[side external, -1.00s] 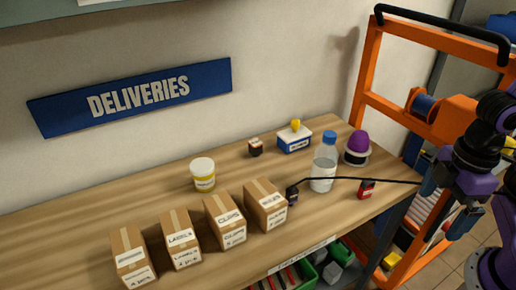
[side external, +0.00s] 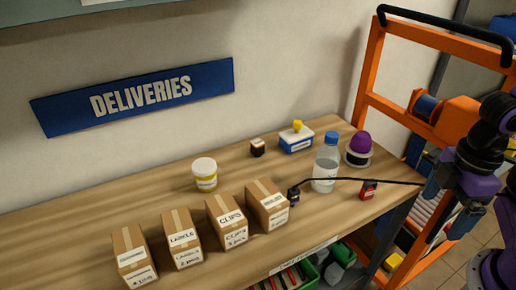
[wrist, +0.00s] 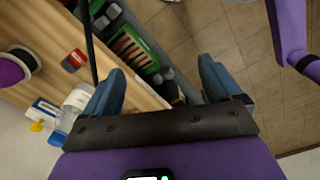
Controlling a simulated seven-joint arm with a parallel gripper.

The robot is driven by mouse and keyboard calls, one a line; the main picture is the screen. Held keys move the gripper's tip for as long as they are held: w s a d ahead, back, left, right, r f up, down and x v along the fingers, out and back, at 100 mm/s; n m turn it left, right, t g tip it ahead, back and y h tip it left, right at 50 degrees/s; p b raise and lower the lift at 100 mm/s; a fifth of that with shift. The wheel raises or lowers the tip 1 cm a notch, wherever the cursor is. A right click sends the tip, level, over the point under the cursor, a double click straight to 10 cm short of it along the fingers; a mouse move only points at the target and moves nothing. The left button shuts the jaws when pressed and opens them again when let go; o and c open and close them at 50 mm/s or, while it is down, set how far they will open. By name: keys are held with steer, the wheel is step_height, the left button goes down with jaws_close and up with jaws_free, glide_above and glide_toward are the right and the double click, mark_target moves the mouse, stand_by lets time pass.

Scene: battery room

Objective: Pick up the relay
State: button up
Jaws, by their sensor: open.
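No object can be surely told as the relay, as the small labels are unreadable. A small red and black block (side external: 368,190) lies near the table's front right edge; it also shows in the wrist view (wrist: 73,61). A small dark block with a pale label (side external: 257,147) stands near the wall. My gripper (side external: 447,205) is at the far right, beyond the table's end and apart from both blocks. In the wrist view its blue fingers (wrist: 160,75) are spread, with nothing held between them.
A clear bottle (side external: 326,170), purple dome (side external: 359,145) and blue-white box (side external: 296,141) stand near the blocks. A dark cable (side external: 390,181) crosses in front of the bottle. Several cartons (side external: 227,220) and a yellow-white tub (side external: 204,175) stand leftward. An orange frame (side external: 365,75) rises behind.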

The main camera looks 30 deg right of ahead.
steer(key=shift+c, duration=1.2)
